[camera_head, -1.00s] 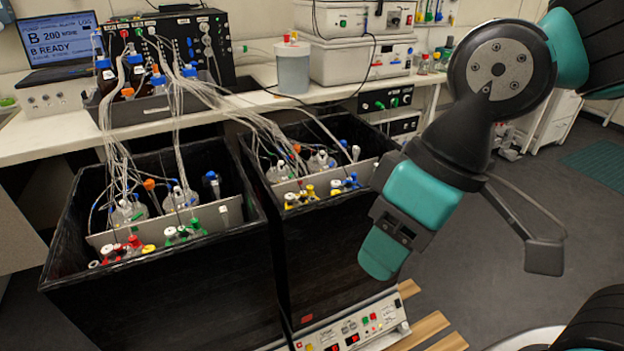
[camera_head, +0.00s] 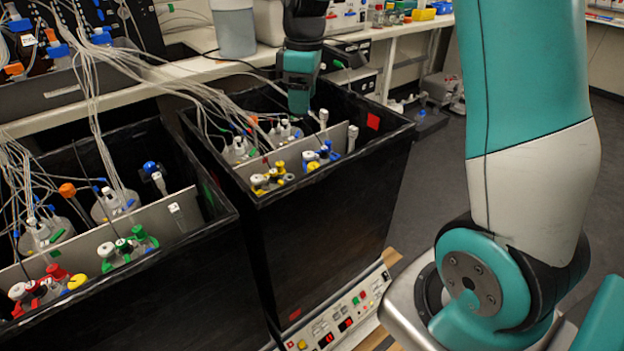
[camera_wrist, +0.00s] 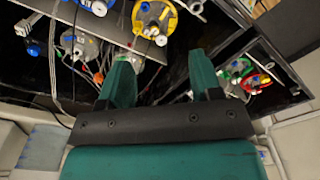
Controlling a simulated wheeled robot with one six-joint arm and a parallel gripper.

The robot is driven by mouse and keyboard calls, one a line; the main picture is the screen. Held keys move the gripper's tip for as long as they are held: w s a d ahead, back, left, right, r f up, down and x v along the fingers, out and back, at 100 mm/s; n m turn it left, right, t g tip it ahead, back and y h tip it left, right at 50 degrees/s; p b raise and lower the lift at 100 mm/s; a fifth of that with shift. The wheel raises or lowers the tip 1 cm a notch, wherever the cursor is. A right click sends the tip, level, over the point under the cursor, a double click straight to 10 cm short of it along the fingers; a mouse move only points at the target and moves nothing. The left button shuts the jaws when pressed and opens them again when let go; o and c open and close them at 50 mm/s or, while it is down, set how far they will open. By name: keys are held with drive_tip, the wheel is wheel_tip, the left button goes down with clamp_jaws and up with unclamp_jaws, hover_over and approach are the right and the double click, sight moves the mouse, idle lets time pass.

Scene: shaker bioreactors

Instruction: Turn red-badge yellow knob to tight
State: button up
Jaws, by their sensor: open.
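The red-badge valve cluster (camera_head: 38,288) sits at the front left of the left black box, with white, red and yellow knobs. Its yellow knob (camera_head: 76,282) is the rightmost one; how far it is turned cannot be told. The red cluster also shows small at the right of the wrist view (camera_wrist: 257,81). My gripper (camera_head: 299,108) hangs over the far part of the right black box, well away from the red cluster. In the wrist view its two teal fingers (camera_wrist: 160,62) are apart, with nothing between them.
A green cluster (camera_head: 127,248) stands right of the red one. Yellow (camera_head: 271,178) and blue (camera_head: 322,155) clusters are in the right black box (camera_head: 330,215). Many thin tubes and glass vessels fill both boxes. A bench with a grey container (camera_head: 234,30) runs behind.

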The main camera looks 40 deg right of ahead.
approach(314, 165)
wheel_tip(314, 165, down, 9)
drive_tip(key=shift+w+a+f+b, duration=0.1)
drive_tip(key=shift+a+f+b, duration=0.1)
drive_tip(key=shift+b, duration=0.75)
drive_tip(key=shift+c, duration=0.2)
drive_tip(key=c, duration=0.9)
